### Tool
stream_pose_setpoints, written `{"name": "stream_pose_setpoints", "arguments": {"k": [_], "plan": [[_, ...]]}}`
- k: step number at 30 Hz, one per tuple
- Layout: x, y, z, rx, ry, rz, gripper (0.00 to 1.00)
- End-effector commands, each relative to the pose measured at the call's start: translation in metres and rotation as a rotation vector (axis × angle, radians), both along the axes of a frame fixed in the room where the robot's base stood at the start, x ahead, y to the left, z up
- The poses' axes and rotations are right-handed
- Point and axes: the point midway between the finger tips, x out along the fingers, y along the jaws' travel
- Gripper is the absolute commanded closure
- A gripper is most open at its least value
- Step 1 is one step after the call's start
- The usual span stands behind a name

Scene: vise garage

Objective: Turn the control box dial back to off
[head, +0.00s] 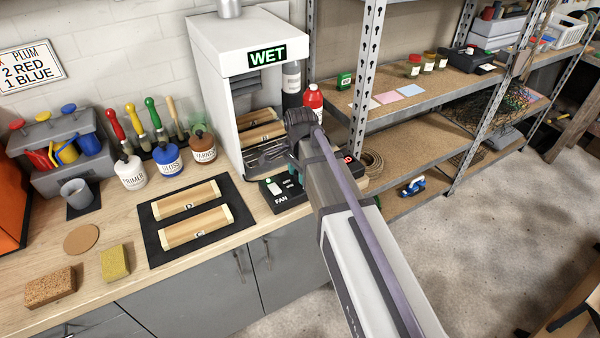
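The black control box (283,195) sits on the bench in front of the white cabinet. Its left part shows a FAN label and a white switch. A red lit marking (348,160) shows to the right of my arm, seemingly on the same box. My arm crosses in front of the box's middle, and I cannot make out the dial. My gripper (297,168) is at the arm's far end, pointing down over the box. Its fingers are mostly hidden behind my arm, so I cannot tell whether they are open or touching anything.
The white cabinet (217,80) has a lit WET sign and wooden pieces inside. A red bottle (313,100) stands close behind my wrist. A black mat (158,250) with two wooden blocks lies left of the box. Metal shelving (362,85) rises to the right.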

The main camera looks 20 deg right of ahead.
Motion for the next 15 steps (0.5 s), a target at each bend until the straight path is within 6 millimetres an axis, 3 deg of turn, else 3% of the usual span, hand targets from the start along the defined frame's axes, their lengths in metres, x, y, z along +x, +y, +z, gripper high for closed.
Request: {"name": "stream_pose_setpoints", "arguments": {"k": [6, 15], "plan": [[-0.0001, 0.0000, -0.0001, 0.000, 0.000, 0.000, 0.84], [0.0000, 0.0000, -0.0001, 0.000, 0.000, 0.029, 0.84]]}}
